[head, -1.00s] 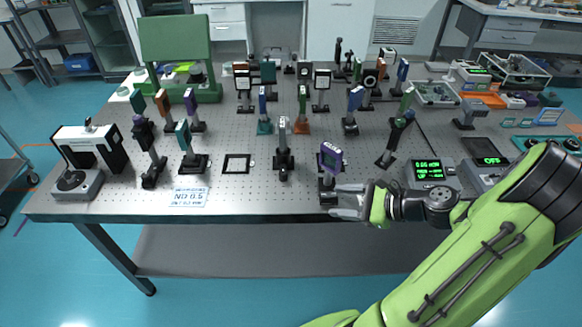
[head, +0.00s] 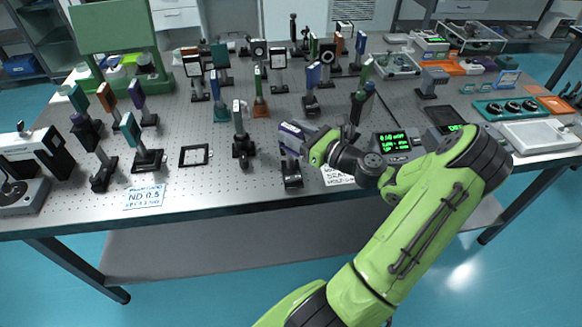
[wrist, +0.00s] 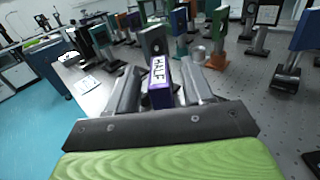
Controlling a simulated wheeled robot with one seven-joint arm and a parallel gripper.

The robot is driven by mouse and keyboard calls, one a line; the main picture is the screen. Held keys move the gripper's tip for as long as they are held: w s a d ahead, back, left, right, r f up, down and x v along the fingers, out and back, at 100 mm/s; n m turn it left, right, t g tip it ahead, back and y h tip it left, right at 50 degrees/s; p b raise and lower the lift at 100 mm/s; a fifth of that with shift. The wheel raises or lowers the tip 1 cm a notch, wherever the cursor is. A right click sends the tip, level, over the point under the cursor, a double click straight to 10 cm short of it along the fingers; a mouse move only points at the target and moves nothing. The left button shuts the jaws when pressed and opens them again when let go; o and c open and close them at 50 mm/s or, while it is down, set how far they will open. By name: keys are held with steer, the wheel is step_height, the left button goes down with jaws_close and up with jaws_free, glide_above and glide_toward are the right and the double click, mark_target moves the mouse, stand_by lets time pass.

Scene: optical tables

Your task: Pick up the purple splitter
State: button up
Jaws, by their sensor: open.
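The purple splitter (wrist: 160,88) is a purple block with a white label reading "HALF", seen in the wrist view between the two fingers of my gripper (wrist: 160,88). The fingers stand open on either side of it, and a gap shows on its right. In the head view the splitter (head: 291,130) tops a black post mount near the table's front edge, upright on its base. My gripper (head: 300,140) reaches it from the right and partly hides it.
A grey post mount (head: 240,135) stands just left of the splitter. A power meter with green digits (head: 391,142) is to the right, behind my arm. A black square frame (head: 194,155) and an ND 0.5 card (head: 144,197) lie to the left. Several optics stand behind.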

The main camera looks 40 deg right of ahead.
steer(key=w, duration=0.2)
steer(key=shift+w+a, duration=0.2)
steer(key=shift+w, duration=0.2)
steer(key=shift+s, duration=0.1)
steer(key=shift+c, duration=0.6)
jaws_close()
